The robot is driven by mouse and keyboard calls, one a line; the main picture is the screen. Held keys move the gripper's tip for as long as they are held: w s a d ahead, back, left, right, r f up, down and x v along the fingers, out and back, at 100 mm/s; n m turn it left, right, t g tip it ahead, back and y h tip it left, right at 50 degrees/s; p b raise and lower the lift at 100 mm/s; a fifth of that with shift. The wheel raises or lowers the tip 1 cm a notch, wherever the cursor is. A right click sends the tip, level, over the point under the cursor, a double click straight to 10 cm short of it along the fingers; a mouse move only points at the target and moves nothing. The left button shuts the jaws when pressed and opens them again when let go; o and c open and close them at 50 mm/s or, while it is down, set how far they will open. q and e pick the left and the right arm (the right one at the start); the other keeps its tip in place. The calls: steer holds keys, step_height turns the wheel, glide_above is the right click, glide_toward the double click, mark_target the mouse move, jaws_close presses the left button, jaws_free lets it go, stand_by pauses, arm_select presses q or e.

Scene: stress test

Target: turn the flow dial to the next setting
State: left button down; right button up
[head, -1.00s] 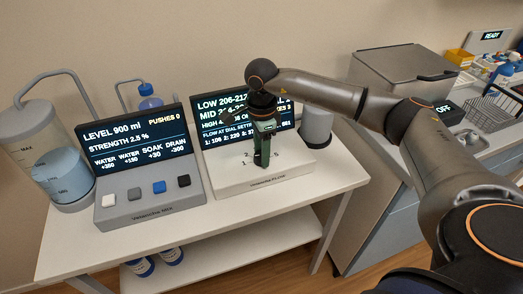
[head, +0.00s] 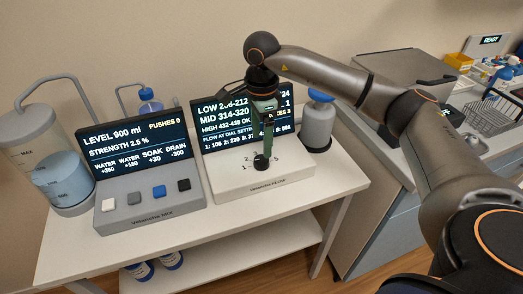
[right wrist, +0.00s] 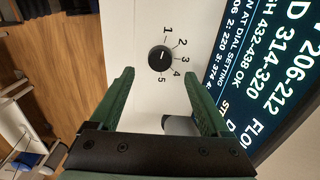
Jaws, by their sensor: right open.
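The flow dial (head: 261,161) is a small round black knob on the white top of the flow unit (head: 290,176). In the right wrist view the dial (right wrist: 160,58) has printed settings 1 to 5 around one side. A short pale mark shows on it, but I cannot tell surely which number it points at. My right gripper (head: 264,141) is above the dial, apart from it. Its green fingers (right wrist: 162,98) are spread with nothing between them. My left gripper is not in view.
The flow unit's screen (head: 213,119) stands behind the dial, close to my right gripper, which partly hides it. The mix unit (head: 150,217) with several buttons is to the left. A blue-topped bottle (head: 318,110) stands at right.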

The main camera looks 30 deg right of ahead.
mark_target(262, 160)
step_height(262, 160, up, 6)
steer(key=shift+r, duration=0.2)
stand_by(0.6)
